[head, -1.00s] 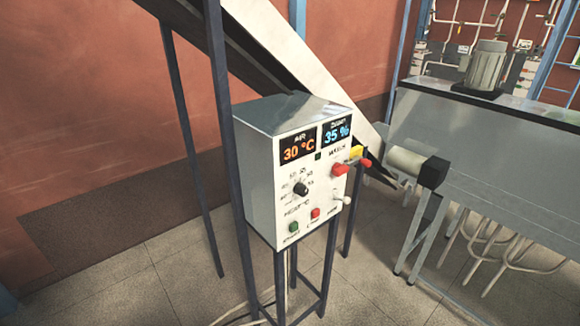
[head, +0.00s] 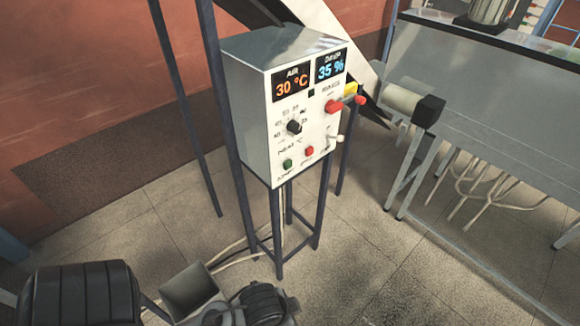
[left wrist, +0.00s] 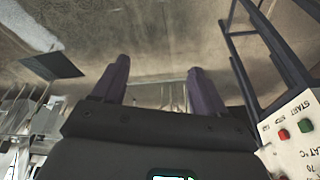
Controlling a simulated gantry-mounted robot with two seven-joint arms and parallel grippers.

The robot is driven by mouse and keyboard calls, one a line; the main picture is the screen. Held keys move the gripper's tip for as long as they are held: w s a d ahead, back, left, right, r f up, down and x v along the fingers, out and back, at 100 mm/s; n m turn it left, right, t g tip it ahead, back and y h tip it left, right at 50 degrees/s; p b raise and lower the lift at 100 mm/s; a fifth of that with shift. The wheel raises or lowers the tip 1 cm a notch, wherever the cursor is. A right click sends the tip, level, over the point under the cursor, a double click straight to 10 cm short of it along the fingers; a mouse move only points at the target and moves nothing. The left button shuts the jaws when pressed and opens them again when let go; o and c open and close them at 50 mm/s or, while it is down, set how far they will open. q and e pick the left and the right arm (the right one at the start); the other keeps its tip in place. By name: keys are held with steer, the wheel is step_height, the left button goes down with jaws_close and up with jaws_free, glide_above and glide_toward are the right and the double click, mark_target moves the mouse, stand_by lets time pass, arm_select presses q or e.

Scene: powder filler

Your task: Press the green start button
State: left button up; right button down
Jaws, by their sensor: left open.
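The green start button (head: 287,163) is at the lower left of the white front of the control box (head: 250,105). In the left wrist view the green button (left wrist: 305,125) shows near the right edge, on the tilted panel. My left gripper (left wrist: 160,78) has its two dark fingers apart with nothing between them. It is away from the button, which lies to the right of the fingers in that view. In the head view parts of my left arm show along the bottom left, below the box. The fingertips cannot be made out there. My right gripper is not in view.
A red button (head: 309,151) sits just right of the green one, with a black dial (head: 294,127) above. Dark stand legs (head: 324,200) and cables are below. A steel machine (head: 480,110) stands right.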

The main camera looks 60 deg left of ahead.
arm_select(q)
jaws_close()
stand_by(0.4)
stand_by(1.4)
